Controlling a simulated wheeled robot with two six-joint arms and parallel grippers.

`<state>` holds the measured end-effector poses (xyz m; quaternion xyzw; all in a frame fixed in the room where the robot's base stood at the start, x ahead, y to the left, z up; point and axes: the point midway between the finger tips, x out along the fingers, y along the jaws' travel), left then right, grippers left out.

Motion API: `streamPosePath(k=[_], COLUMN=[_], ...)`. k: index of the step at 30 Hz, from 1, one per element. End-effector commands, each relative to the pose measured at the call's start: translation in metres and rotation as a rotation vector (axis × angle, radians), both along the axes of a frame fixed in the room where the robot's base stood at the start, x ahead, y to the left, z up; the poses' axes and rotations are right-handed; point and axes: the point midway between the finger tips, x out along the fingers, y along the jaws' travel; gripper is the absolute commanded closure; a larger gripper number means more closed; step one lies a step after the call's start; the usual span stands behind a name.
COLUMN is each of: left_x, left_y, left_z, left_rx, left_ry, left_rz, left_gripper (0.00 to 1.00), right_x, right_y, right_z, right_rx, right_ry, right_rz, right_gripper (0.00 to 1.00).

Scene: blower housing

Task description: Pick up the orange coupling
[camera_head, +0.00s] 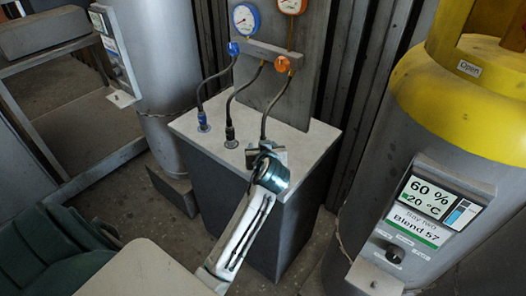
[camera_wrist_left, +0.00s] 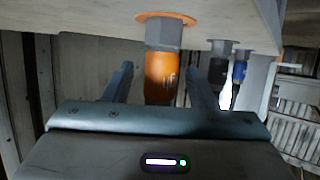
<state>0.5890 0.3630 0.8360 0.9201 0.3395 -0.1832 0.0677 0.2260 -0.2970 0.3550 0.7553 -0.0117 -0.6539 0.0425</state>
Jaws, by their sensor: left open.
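The orange coupling (camera_wrist_left: 162,76) shows in the left wrist view, with a grey hex collar against an orange ring on the pale surface. It lies between the two fingers of my left gripper (camera_wrist_left: 158,72), which is open, with a gap visible on each side. In the head view my left gripper (camera_head: 266,150) is over the cabinet top where the right-hand hose comes down, and it hides the coupling there. My right gripper is not in view.
A black coupling (camera_head: 230,138) and a blue coupling (camera_head: 203,122) stand left of my gripper on the cabinet top (camera_head: 300,138). Hoses rise to a gauge panel (camera_head: 315,85) behind. A yellow-topped cylinder (camera_head: 450,110) stands to the right.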

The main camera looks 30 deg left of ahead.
Motion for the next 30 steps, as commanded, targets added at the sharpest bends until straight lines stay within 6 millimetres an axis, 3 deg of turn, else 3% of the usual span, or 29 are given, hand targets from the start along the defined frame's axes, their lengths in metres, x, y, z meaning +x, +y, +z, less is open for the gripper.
streamPosePath(k=[11,18,19,30], left_x=[0.009,0.0088,0.0088,0.0099], left_y=[0.0079,0.0078,0.0078,0.0077], left_z=[-0.0053,-0.0053,-0.0053,-0.0024], left_rx=[0.0,0.0,0.0,0.0], left_ry=[0.0,0.0,0.0,-0.001], left_rz=[-0.001,0.0,0.0,-0.002], left_gripper=[0.5,0.97,1.0,1.0], right_x=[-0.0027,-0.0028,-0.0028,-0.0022], right_y=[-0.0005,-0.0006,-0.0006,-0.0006], right_z=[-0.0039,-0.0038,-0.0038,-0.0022], right_rx=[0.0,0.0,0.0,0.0], right_ry=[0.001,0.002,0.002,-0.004], right_rz=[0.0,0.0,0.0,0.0], right_gripper=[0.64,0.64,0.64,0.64])
